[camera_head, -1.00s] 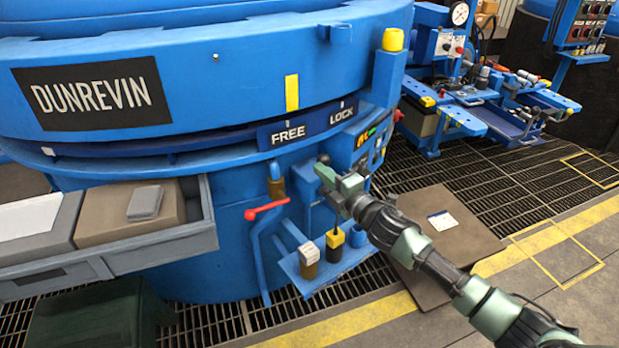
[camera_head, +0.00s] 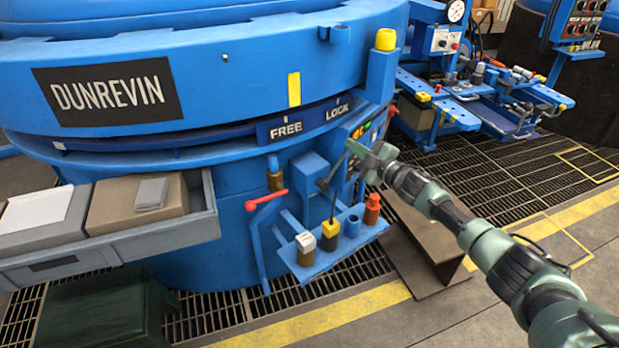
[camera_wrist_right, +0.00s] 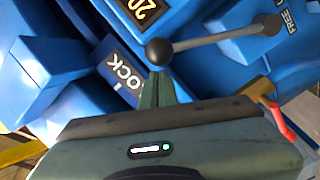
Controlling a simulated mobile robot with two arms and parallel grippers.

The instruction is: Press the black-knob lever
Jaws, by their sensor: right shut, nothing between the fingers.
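The black-knob lever is a grey rod. In the right wrist view it has a black ball knob (camera_wrist_right: 158,51) near my fingertips and another black ball (camera_wrist_right: 272,24) at its far end by the FREE sign. In the head view the thin rod (camera_head: 336,168) slants up to the right, below the LOCK sign (camera_head: 338,110). My right gripper (camera_head: 358,151) is shut and empty at its upper end, and its fingers partly hide the knob there. In the wrist view the closed fingertips (camera_wrist_right: 160,74) are just below the near knob; I cannot tell whether they touch. My left gripper is not in view.
The blue furnace body (camera_head: 230,230) fills the left. A red-handled lever (camera_head: 266,200) is left of the black-knob lever. A blue shelf (camera_head: 330,258) below holds several small containers. A grey drawer (camera_head: 208,226) sticks out at left.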

